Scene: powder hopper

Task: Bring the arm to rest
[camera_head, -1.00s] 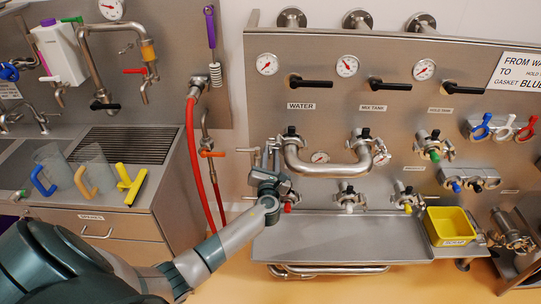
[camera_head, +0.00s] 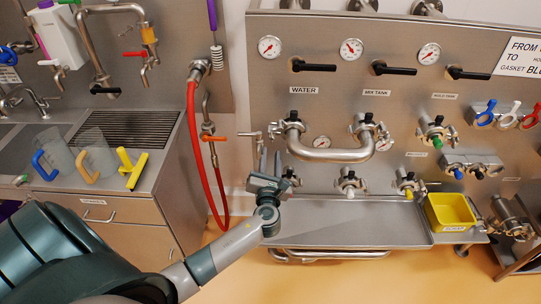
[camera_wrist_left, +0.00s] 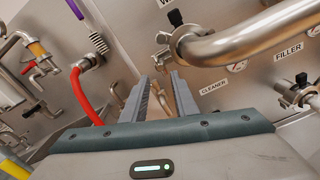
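My left arm comes in from the lower left. Its left gripper (camera_head: 270,160) points up in front of the left end of the steel panel (camera_head: 400,90), just above the tray's left end. In the left wrist view the left gripper (camera_wrist_left: 163,82) has its two fingers apart, with nothing held between them. A small steel fitting shows behind the gap; whether the fingers touch it cannot be told. The curved transfer pipe (camera_head: 330,153) is to the right of the gripper. My right gripper is not in view.
A steel tray (camera_head: 350,215) and a yellow bin (camera_head: 450,211) are to the right of the gripper. A red hose (camera_head: 193,130) hangs left of it. Jugs (camera_head: 96,155) and a yellow scraper (camera_head: 131,168) are on the sink counter. Floor shows below the tray.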

